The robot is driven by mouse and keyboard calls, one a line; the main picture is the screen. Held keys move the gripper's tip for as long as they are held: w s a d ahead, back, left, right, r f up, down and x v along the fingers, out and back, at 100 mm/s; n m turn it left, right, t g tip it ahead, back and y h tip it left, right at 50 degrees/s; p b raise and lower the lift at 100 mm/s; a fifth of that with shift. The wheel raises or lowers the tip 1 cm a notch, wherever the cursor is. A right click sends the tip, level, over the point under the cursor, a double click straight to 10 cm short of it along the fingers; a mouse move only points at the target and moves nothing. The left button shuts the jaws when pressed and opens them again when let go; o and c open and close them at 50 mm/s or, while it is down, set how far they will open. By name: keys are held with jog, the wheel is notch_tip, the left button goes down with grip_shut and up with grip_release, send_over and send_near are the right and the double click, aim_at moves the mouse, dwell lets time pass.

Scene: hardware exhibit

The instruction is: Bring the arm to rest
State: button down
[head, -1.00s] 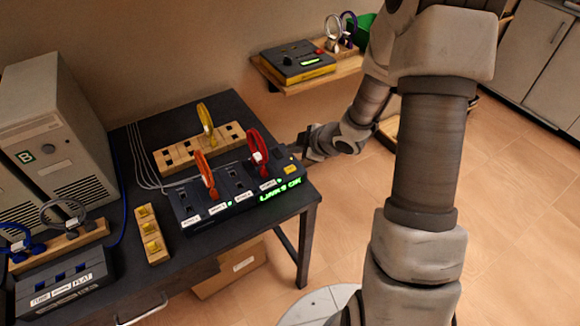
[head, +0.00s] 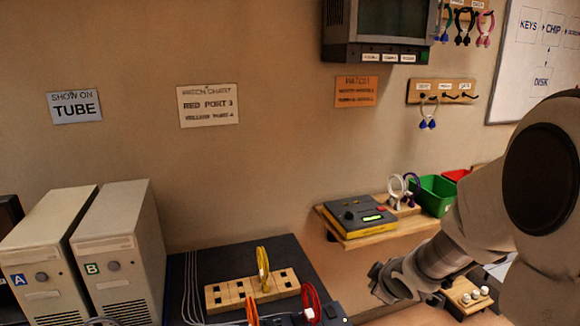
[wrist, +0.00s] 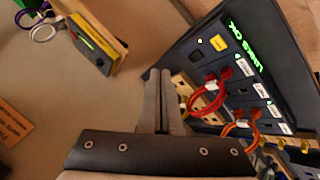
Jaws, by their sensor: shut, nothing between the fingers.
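My gripper (head: 376,283) is at the end of my arm, which reaches in from the right in the head view. It is to the right of the dark table (head: 293,252) and below the wall shelf, holding nothing. In the wrist view its two fingers (wrist: 161,76) are together. The dark panel (wrist: 231,70) with a green lit "LINKS OK" sign is to the right of the fingers there, with a red cable loop (wrist: 208,100) and an orange one (wrist: 240,131) plugged in. I cannot tell the exact gap between the fingers and the panel.
A wooden shelf (head: 350,241) carries a yellow and dark device (head: 360,214) and a green bin (head: 433,196). A wooden block (head: 231,293) with a yellow loop (head: 263,268) stands on the table. Computer towers (head: 120,250) stand at left. A monitor (head: 381,30) is above.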

jog(key=s+r+m+g+h, duration=0.1)
jog(key=s+r+m+h, duration=0.1)
jog(key=s+r+m, duration=0.65)
jog(key=s+a+r+m+g+y, duration=0.1)
jog(key=s+a+r, duration=0.1)
jog(key=s, duration=0.6)
jog(key=s+a+r+m+y, duration=0.1)
jog(key=s+a+r, duration=0.2)
jog(key=s, duration=0.5)
jog(key=shift+s+a+r+g, duration=0.15)
jog(key=shift+a+r+g, duration=0.05)
jog(key=shift+a+g, duration=0.2)
dwell(0.3)
